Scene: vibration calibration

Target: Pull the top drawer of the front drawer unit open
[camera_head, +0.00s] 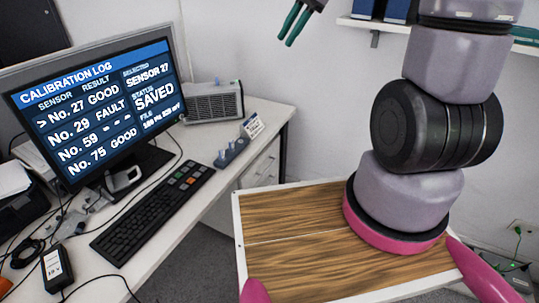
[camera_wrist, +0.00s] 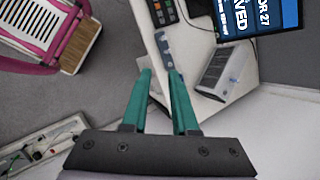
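A white drawer unit (camera_head: 262,163) stands under the right end of the desk in the head view, partly hidden by the desktop and my wooden deck. Its visible drawer fronts look shut, and small dark handles show on them. I cannot tell its full height or whether another unit stands nearby. My gripper (camera_head: 285,41) has teal fingers and hangs high at the top of the head view, well above the desk and apart from the drawers. In the wrist view my gripper (camera_wrist: 160,72) has a gap between its fingers with nothing held. The drawer fronts are not clear there.
The white desk (camera_head: 175,225) holds a monitor (camera_head: 95,105), a keyboard (camera_head: 150,215), a grey vented box (camera_head: 213,102) and a blue-grey holder (camera_head: 232,152). A wall shelf (camera_head: 385,25) with binders is at upper right. Grey floor (camera_wrist: 110,75) is open beside the desk.

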